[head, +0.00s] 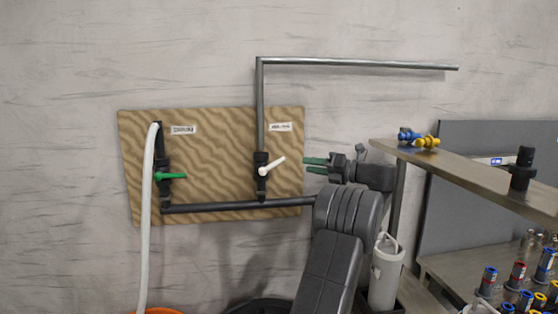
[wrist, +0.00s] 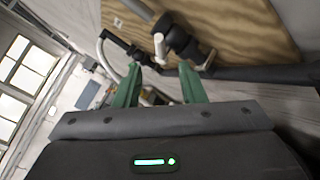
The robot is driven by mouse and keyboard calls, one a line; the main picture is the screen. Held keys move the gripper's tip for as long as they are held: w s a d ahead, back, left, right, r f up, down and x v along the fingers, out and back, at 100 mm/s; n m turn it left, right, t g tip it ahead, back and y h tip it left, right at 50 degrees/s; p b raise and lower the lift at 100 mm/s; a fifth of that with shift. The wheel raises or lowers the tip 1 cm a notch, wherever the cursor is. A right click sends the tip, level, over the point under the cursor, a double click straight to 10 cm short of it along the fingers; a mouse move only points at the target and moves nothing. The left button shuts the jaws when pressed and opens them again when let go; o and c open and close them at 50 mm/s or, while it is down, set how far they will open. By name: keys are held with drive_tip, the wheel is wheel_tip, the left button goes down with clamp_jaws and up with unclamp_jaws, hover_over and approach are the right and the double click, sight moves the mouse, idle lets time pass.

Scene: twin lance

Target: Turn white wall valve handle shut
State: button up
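The white valve handle (head: 273,165) is on the right-hand valve of the wooden wall board (head: 215,150). It slants up to the right from the black valve body (head: 261,170), across its vertical grey pipe. In the wrist view the white handle (wrist: 159,47) is beyond my fingertips, near the dark valve body (wrist: 183,42). My gripper (head: 305,163) is to the right of the handle at about its height, apart from it, with green fingers pointing left. In the wrist view its two green fingers (wrist: 158,70) are spread with nothing held between them.
A second valve with a green handle (head: 172,176) is at the board's left, beside a white hose (head: 147,220). A dark pipe (head: 225,207) runs along the board's bottom. A metal shelf (head: 465,170) with fittings stands at the right. A white canister (head: 386,270) stands near my arm.

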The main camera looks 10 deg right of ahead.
sight(280, 161)
drive_tip(key=p+x, duration=0.3)
drive_tip(key=x, duration=0.8)
drive_tip(key=shift+w+a, duration=0.2)
drive_tip(key=shift+a, duration=0.15)
drive_tip(key=shift+c, duration=0.3)
clamp_jaws()
